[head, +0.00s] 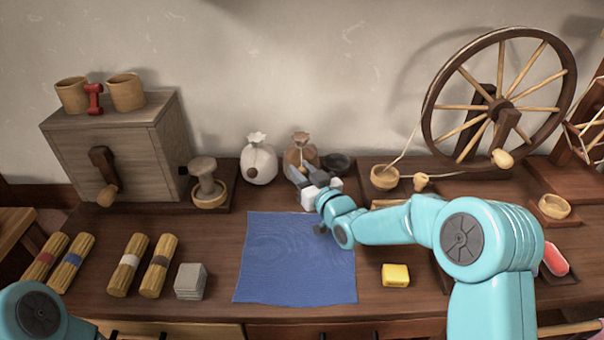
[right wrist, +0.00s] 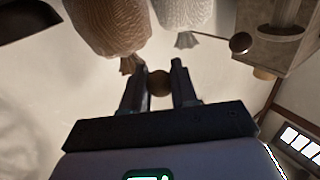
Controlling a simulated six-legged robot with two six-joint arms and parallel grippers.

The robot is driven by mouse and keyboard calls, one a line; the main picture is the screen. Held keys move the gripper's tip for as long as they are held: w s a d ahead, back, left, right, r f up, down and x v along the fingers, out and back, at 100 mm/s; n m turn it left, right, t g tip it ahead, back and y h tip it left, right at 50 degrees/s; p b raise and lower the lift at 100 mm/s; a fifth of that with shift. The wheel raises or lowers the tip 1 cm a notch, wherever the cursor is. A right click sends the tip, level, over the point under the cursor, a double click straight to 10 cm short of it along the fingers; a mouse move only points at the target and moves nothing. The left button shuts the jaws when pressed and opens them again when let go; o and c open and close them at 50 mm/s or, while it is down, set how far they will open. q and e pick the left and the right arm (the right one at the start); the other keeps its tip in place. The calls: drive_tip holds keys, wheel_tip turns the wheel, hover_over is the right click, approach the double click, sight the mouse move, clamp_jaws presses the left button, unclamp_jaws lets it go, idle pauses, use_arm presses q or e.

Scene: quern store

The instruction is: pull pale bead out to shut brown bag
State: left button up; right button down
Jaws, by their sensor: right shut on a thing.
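The brown bag (head: 300,149) stands at the back of the bench, its lower front hidden by my right gripper (head: 299,174). In the right wrist view the picture is inverted and the brown bag (right wrist: 108,24) hangs at the top with its gathered neck towards the jaws. My right gripper (right wrist: 159,80) is shut on the bead (right wrist: 160,84), which looks tan-brown in shadow there. The bead sits a short way off the bag's neck; I cannot make out its cord. Of my left arm only a teal joint shows at the lower left; its gripper is out of frame.
A white bag (head: 259,162) with a dark bead stands just left of the brown one. A dark bowl (head: 336,163) is close on the right. A blue cloth (head: 297,260) lies in front.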

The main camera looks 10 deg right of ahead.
drive_tip(key=shift+f, duration=0.1)
drive_tip(key=c, duration=0.9)
unclamp_jaws()
drive_tip(key=v, duration=1.6)
drive_tip(key=shift+s, duration=0.15)
